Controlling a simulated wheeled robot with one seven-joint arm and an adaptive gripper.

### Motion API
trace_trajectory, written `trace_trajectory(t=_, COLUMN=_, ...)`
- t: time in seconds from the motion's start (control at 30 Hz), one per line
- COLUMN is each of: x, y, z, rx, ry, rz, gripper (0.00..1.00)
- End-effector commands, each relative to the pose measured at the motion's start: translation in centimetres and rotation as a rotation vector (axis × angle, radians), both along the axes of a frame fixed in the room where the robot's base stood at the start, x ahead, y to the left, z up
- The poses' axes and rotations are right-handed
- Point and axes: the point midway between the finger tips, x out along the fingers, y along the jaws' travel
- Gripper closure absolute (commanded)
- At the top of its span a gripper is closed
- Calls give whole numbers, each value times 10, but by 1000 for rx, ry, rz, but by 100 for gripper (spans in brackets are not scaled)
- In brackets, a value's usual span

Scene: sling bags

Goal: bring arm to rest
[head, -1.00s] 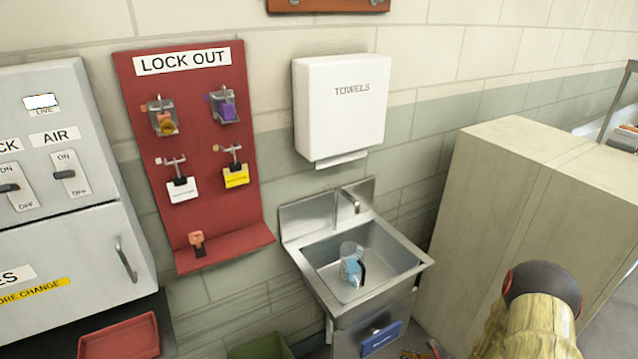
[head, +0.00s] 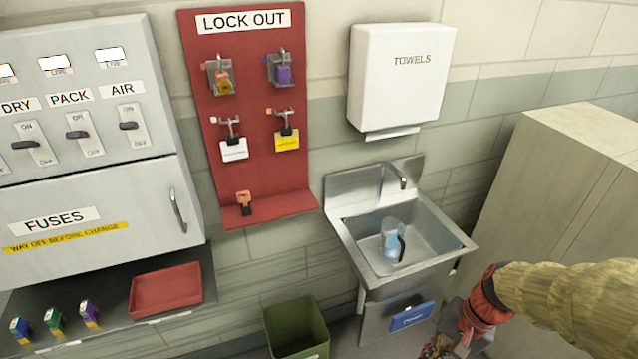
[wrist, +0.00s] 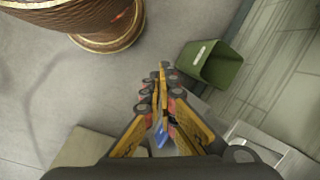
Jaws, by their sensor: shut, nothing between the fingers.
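My arm, in a yellowish sleeve, comes in from the right edge of the head view. My gripper (head: 446,350) is at the bottom right there, low in front of the sink cabinet and partly cut off by the frame edge. In the wrist view my gripper (wrist: 163,75) points down over the grey floor. Its yellow and black fingers are together with nothing between them.
A green bin (head: 297,328) stands under the wall; it also shows in the wrist view (wrist: 210,65). A steel sink (head: 400,235) holds a clear and blue jug (head: 391,243). A beige cabinet (head: 560,185) is at right. A red tray (head: 166,289) lies on the left bench.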

Motion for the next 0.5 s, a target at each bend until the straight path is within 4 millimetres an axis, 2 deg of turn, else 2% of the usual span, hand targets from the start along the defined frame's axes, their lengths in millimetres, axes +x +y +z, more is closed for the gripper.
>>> trace_trajectory(t=0.03, x=-6, y=1, z=18, rx=-57, ry=-42, rz=76, gripper=100)
trace_trajectory(t=0.27, x=-27, y=0, z=90, rx=-305, ry=-229, rz=355, gripper=100)
trace_trajectory(t=0.37, x=-32, y=6, z=121, rx=-385, ry=-330, rz=434, gripper=100)
trace_trajectory(t=0.5, x=-36, y=24, z=159, rx=-431, ry=-472, rz=493, gripper=100)
